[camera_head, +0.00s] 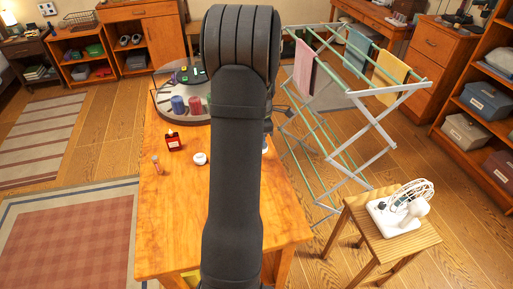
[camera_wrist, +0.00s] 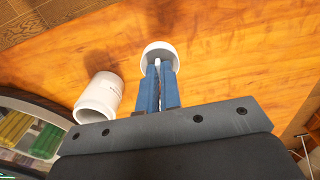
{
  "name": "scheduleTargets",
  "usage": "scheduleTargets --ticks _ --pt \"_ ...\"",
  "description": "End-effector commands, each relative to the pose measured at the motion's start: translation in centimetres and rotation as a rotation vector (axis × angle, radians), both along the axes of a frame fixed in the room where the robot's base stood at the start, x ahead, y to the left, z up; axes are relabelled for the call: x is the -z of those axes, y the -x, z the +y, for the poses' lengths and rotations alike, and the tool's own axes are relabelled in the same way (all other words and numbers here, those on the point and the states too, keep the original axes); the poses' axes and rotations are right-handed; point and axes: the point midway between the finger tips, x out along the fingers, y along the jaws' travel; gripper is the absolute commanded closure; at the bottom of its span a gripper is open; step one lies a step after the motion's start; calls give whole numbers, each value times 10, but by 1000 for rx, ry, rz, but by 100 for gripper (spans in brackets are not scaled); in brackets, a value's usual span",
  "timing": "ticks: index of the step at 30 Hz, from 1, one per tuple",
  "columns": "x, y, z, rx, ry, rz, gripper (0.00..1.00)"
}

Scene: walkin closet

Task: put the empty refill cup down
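My gripper (camera_wrist: 159,68) has two blue fingers that reach down to a small white cup (camera_wrist: 159,47) with a round open top. A thin strip of the cup's white wall shows between the fingertips, so they look closed on its near rim. The cup is over the wooden table (camera_wrist: 235,60); a shadow lies just beyond it, and I cannot tell whether its base touches the wood. In the head view my arm hides the gripper and most of what is around it.
A round organizer (camera_wrist: 14,98) is at the far left. In the head view a red bottle (camera_head: 174,141), a small tube (camera_head: 156,165) and a white round item (camera_head: 199,158) are on the table. A drying rack (camera_head: 365,120) stands to the right.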

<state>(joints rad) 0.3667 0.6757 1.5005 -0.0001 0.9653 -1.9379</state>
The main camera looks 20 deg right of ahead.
Motion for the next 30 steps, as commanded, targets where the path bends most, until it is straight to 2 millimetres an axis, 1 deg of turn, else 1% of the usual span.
scheduleTargets --ticks 1,5,8,16,27,29,30 --pt "5 -6 6 -3 -1 2 100" --pt "11 -14 12 -1 0 0 100" --pt "16 -16 14 0 -1 2 100" --pt "51 -15 13 0 -1 2 100" --pt "55 -15 13 0 0 1 100" --pt "55 -16 13 0 0 0 88" --pt "55 -16 13 0 0 0 80"
